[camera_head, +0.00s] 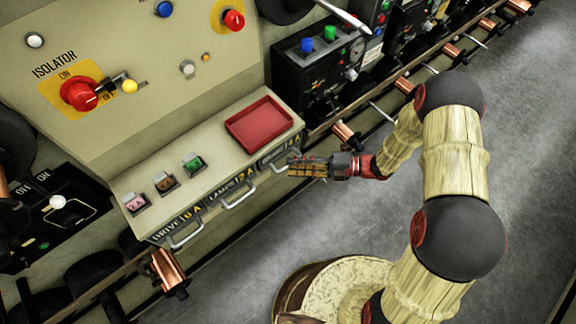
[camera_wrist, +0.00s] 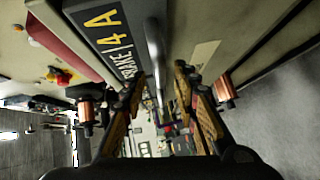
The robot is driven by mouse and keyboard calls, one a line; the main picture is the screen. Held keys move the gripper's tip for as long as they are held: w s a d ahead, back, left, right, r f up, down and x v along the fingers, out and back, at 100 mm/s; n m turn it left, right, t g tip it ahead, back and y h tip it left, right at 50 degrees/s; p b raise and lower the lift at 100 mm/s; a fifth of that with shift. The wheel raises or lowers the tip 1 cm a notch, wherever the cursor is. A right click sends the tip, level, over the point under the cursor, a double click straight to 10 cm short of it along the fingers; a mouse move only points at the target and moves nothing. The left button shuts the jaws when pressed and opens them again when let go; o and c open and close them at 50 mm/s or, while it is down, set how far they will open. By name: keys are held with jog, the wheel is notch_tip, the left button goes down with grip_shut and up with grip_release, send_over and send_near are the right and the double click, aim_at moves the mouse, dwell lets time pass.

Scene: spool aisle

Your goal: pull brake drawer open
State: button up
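The brake drawer (camera_wrist: 116,43), a dark grey front lettered "BRAKE 4 A", fills the upper left of the wrist view. In the head view it is the rightmost of three drawers (camera_head: 279,151) and looks flush with its neighbours. Its grey bar handle (camera_wrist: 155,45) stands out from the front. My gripper (camera_head: 291,166) is at this handle, partly covering it in the head view. In the wrist view my gripper (camera_wrist: 163,74) is open, its patterned fingers apart with the handle bar in line with the gap. I cannot tell whether either finger touches the bar.
The lamps drawer (camera_head: 232,190) and drive drawer (camera_head: 180,220) have similar handles to the left. A red tray (camera_head: 259,123) and several small coloured items lie on the ledge above. A copper-ended rail fitting (camera_head: 346,134) is close to my wrist. Grey floor (camera_head: 350,215) lies open in front.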

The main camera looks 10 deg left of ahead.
jog(key=shift+s+a+f+b, duration=0.1)
jog(key=shift+a+b, duration=0.05)
jog(key=shift+a, duration=0.6)
jog(key=shift+s+a+f+b, duration=0.1)
jog(key=shift+a+b, duration=0.05)
jog(key=shift+a, duration=0.55)
jog(key=shift+c, duration=0.8)
grip_shut()
